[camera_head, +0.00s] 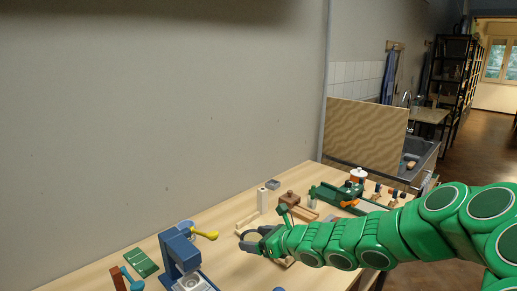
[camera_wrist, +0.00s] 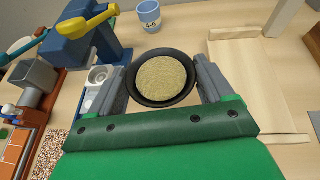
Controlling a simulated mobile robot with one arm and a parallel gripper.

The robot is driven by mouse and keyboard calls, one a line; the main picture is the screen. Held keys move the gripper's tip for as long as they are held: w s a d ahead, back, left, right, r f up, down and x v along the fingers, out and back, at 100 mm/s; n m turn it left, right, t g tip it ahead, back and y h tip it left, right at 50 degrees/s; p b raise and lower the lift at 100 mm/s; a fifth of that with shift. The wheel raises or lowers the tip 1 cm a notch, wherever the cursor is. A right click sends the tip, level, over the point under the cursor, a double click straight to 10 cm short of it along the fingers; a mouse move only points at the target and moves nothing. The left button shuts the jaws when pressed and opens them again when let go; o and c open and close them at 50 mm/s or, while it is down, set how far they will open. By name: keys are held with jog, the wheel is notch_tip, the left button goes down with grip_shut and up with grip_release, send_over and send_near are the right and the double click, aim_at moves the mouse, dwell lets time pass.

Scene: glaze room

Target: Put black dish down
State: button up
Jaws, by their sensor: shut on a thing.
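The black dish (camera_wrist: 133,88) is round and holds a tan, grainy fill. In the wrist view it sits between the two fingers of my gripper (camera_wrist: 161,86), which is shut on it. In the head view my gripper (camera_head: 253,237) is over the wooden bench, and the dish shows only as a small dark rim at the fingers. I cannot tell whether the dish touches the bench.
A blue press (camera_head: 178,252) with a yellow handle (camera_head: 205,235) stands left of my gripper. A blue-and-white cup (camera_wrist: 149,14) stands beyond the dish. A pale wooden tray (camera_wrist: 240,75) lies to the right. Green and wooden tools (camera_head: 335,194) crowd the bench's far end.

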jog(key=w+d+r+m+t+h, duration=0.2)
jog(key=w+d, duration=0.3)
jog(key=d, duration=0.3)
jog(key=w+d+r+m+t+h, duration=0.2)
jog(key=w+d+r+m+h, duration=0.2)
jog(key=w+d+r+m, duration=0.1)
jog(key=w+d, duration=0.1)
jog(key=d, duration=0.1)
jog(key=shift+w+d+r+t+h, duration=0.15)
jog(key=shift+w+d+t+h, duration=0.15)
jog(key=shift+d, duration=0.05)
